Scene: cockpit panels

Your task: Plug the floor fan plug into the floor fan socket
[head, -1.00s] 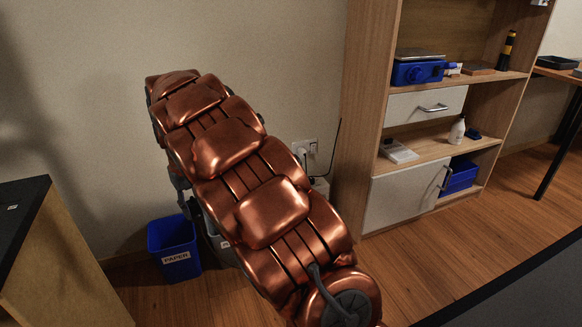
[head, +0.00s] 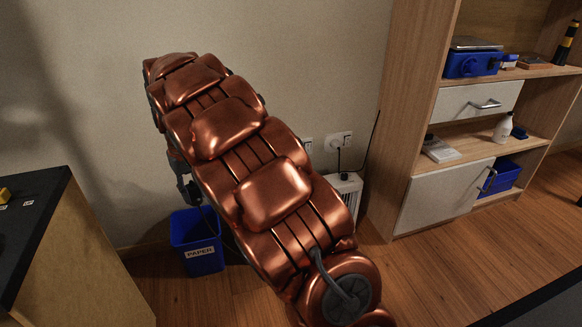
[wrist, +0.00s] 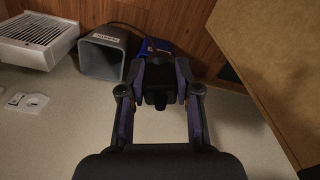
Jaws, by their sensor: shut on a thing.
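In the wrist view my gripper (wrist: 160,88) is shut on a black plug, the floor fan plug (wrist: 158,72). A dark cord runs up from it. The plug is held out in front of the pale wall, apart from any socket. Wall socket plates show at the left of the wrist view (wrist: 27,102). In the head view one socket plate (head: 347,137) has a dark cord hanging below it, and another plate (head: 307,146) is partly behind my arm. I cannot tell which is the floor fan socket. My arm hides the gripper and plug in the head view.
A white vented appliance (wrist: 32,38) stands by the wall, beside a grey bin (wrist: 103,55). A blue paper bin (head: 197,243) stands on the wood floor. A shelf cabinet (head: 400,130) is at right and a dark-topped counter (head: 75,240) at left.

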